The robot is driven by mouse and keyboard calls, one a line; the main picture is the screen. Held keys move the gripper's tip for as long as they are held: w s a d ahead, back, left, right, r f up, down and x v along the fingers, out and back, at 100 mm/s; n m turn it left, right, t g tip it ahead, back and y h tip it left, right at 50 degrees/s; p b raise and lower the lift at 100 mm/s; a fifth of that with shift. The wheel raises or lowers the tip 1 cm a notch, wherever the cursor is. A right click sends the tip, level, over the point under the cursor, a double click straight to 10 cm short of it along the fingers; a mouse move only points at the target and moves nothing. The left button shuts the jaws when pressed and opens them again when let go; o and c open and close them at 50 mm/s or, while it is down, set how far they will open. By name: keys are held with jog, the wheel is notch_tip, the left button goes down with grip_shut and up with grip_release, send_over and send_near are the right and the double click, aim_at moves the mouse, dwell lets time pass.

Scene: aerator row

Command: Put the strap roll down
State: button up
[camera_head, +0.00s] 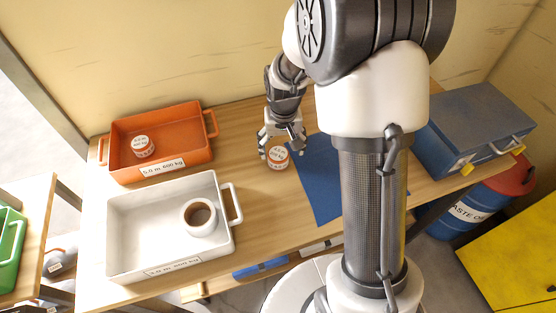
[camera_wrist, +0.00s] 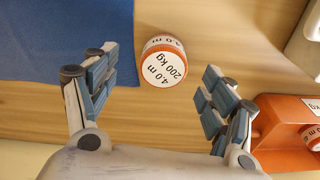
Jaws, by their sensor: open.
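The strap roll (camera_head: 278,157) is a short orange and white cylinder standing on the wooden table, just left of the blue mat. In the wrist view it (camera_wrist: 163,62) shows a white label reading "4.0 m 200 kg". My gripper (camera_head: 283,148) is over the table at the roll, and in the wrist view my gripper (camera_wrist: 158,88) has its fingers wide apart. The roll lies between and slightly beyond the fingertips, and neither finger touches it there. A second, similar roll (camera_head: 143,146) sits inside the orange tray.
The orange tray (camera_head: 112,165) and white tray (camera_head: 114,240) stand on the left of the table; the white one holds a white ring-shaped roll (camera_head: 200,217). The blue mat (camera_head: 316,190) is bare where visible. A blue-grey case (camera_head: 470,115) stands at the right.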

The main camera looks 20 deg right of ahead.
aim_at(278, 153)
jog(key=shift+w+a+f+b, duration=0.1)
jog(key=shift+w+f+b, duration=0.25)
jog(key=shift+f, duration=0.65)
jog(key=shift+w+a+f+b, duration=0.1)
jog(key=shift+w+f+b, duration=0.25)
jog(key=shift+f, duration=0.65)
jog(key=shift+w+f+b, duration=0.25)
jog(key=shift+f+b, duration=0.2)
jog(key=shift+f, duration=0.55)
jog(key=shift+r, duration=0.1)
jog(key=c, duration=1.4)
jog(key=shift+r, duration=0.15)
